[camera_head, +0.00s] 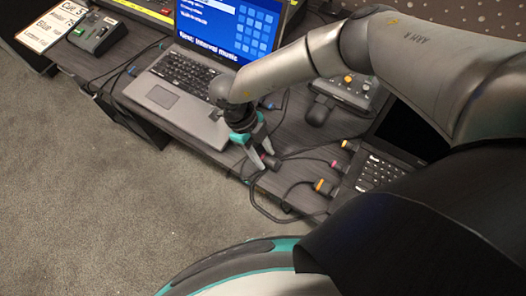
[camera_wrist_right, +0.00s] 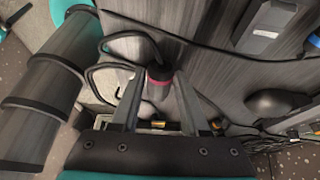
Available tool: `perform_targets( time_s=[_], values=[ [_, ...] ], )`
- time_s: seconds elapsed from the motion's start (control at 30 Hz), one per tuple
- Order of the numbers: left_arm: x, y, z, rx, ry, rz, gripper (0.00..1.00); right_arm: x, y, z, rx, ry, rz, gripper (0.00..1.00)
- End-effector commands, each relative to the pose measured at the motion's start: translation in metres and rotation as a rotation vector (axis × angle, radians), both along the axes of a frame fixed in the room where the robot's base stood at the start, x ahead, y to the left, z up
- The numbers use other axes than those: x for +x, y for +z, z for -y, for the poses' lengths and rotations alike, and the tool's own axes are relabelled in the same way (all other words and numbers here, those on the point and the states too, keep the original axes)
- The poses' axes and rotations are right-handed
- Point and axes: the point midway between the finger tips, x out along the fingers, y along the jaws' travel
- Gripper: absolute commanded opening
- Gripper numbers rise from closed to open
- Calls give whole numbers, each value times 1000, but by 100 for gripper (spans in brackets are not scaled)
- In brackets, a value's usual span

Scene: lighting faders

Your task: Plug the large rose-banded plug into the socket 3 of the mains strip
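A dark plug with a rose band (camera_wrist_right: 158,78) lies between the fingertips of my right gripper (camera_wrist_right: 158,85) in the right wrist view, with a slim gap seeming to show beside it. In the head view the plug (camera_head: 270,162) is on the dark table near its front edge, just under the tips of my right gripper (camera_head: 260,157). The fingers stand apart. Another, smaller-looking pink-banded plug (camera_head: 335,165) lies further right. I cannot make out the mains strip or its socket 3. My left gripper is out of view.
An orange-banded plug (camera_head: 325,187) and a yellow-banded plug (camera_head: 348,145) lie by the right laptop (camera_head: 378,172). A silver laptop (camera_head: 172,95) stands left of my gripper. A black mouse (camera_head: 319,111) lies behind it. Loose cables cross the table and hang over its front edge.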

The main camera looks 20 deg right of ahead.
Motion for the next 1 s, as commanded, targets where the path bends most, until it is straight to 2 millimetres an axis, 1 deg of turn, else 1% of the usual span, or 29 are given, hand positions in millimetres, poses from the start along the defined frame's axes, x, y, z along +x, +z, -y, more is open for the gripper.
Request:
perform_targets(
  time_s=[0.03, 0.3, 0.37, 0.53, 0.67, 1.0],
  values=[
    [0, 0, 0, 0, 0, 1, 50, 0, 0, 0, 0, 0, 0, 35],
    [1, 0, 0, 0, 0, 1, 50, 0, 0, 0, 0, 0, 0, 5],
    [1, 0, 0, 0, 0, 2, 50, 0, 0, 0, 0, 0, 0, 0],
    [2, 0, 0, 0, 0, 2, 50, 0, 0, 0, 0, 0, 0, 0],
    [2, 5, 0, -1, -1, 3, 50, 0, 5, 0, 0, 0, 0, 0],
    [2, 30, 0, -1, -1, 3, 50, 0, 33, 0, 0, 0, 0, 0]
  ],
)
